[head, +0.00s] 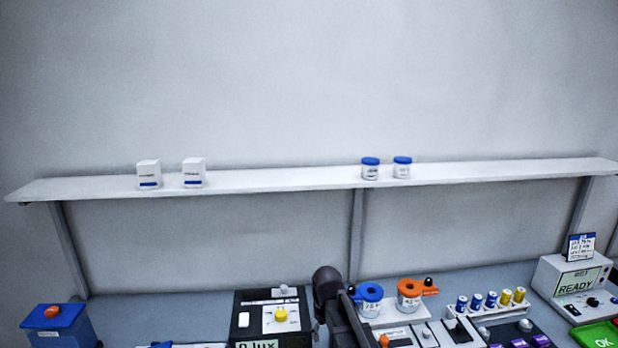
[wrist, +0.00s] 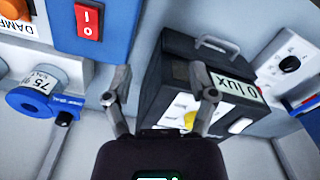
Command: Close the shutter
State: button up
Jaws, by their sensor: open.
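A black box (head: 272,315) with a "0 lux" label stands on the bench in the head view. On its top are a white plate with a yellow knob (head: 281,313) and a small grey-white tab (head: 286,290). I cannot tell which part is the shutter. The black box (wrist: 178,75) also shows in the wrist view, tilted, with its "0 lux" label (wrist: 236,88), a handle and the yellow knob (wrist: 189,120) partly behind a finger. My gripper (wrist: 161,72) is open and empty, its fingers spread in front of the box. In the head view my dark arm hides the bench right of the box.
A blue box (head: 58,325) is at left. A shelf (head: 270,180) spans the wall above.

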jog(key=s+d+f+m+b, duration=0.5)
jog(key=s+d+f+b, duration=0.2)
jog(key=s+d, duration=0.5)
jog(key=shift+s+d+f+m, duration=0.25)
jog(key=shift+s+f+m, duration=0.15)
jog(key=shift+s+f, duration=0.5)
jog(key=shift+s+r, duration=0.15)
jog(key=shift+r, duration=0.05)
